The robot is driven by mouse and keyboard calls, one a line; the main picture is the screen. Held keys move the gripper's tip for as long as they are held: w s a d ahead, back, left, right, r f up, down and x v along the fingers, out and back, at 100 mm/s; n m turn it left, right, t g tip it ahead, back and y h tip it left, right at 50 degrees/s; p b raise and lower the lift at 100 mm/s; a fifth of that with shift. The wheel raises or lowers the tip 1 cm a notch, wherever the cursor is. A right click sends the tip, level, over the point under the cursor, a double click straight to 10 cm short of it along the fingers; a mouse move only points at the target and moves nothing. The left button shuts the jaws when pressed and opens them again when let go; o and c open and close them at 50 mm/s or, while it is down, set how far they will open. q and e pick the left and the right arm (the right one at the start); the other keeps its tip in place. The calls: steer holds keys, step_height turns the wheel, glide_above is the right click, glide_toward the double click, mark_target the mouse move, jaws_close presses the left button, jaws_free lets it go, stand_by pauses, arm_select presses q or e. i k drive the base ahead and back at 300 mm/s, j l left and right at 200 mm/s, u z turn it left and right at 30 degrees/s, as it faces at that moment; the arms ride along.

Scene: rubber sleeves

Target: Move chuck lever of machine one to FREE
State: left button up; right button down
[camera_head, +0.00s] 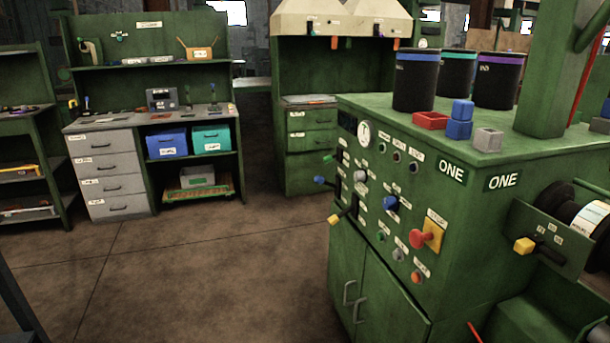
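Machine one (465,215) is a green cabinet on the right, marked "ONE" on its corner faces. Its front panel carries several small levers, among them one with a green tip (328,158), one with a blue tip (320,181) and one with a yellow tip (335,219). A yellow-knobbed lever (524,246) sits on a side plate beside a spool (585,222). The labels by these levers are too small to read, so I cannot tell which is the chuck lever or its setting. Neither of my grippers is in view.
A red stop button (421,238) on a yellow plate sticks out of the panel. Dark cups (416,82) and small coloured blocks (459,120) stand on the machine top. A workbench (190,122) stands at the back left. The brown floor (200,270) before the machine is clear.

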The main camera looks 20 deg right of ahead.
mark_target(319, 180)
steer(key=i+z, duration=0.15)
steer(key=i, duration=0.4)
steer(key=i+j+z, duration=0.15)
steer(key=i, duration=0.4)
steer(key=i+j+z, duration=0.2)
steer(key=i+z, duration=0.3)
steer(key=i+j+z, duration=0.3)
steer(key=z, duration=0.15)
steer(key=i+j+z, duration=0.35)
steer(key=j+z, duration=0.15)
